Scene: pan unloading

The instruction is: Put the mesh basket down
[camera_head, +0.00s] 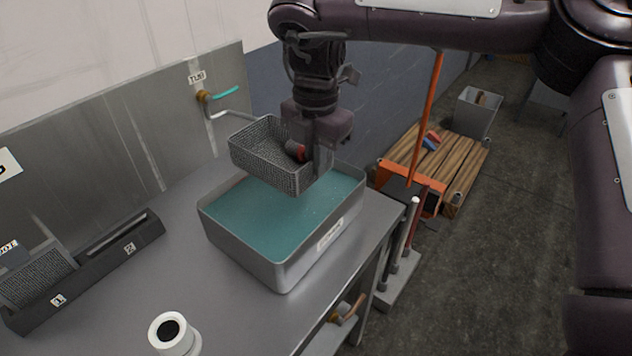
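The grey mesh basket (262,150) hangs roughly level above a metal tub (245,262) of teal liquid. My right gripper (316,172) comes down from above at the basket's right end and appears shut on its wall; the fingertips are partly hidden. A small red and dark piece (296,150) shows at that end of the basket, beside the fingers; I cannot tell whether it lies inside. The basket's underside is clear of the tub's rim as far as I can see. My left gripper is not in view.
A dark rack (98,262) with slots labelled 1 and 2 stands at the left; another mesh piece (38,278) leans at slot 1. A white cylinder (172,334) stands at the front. A tap (204,97) is behind. Bare steel counter (150,270) lies between rack and tub.

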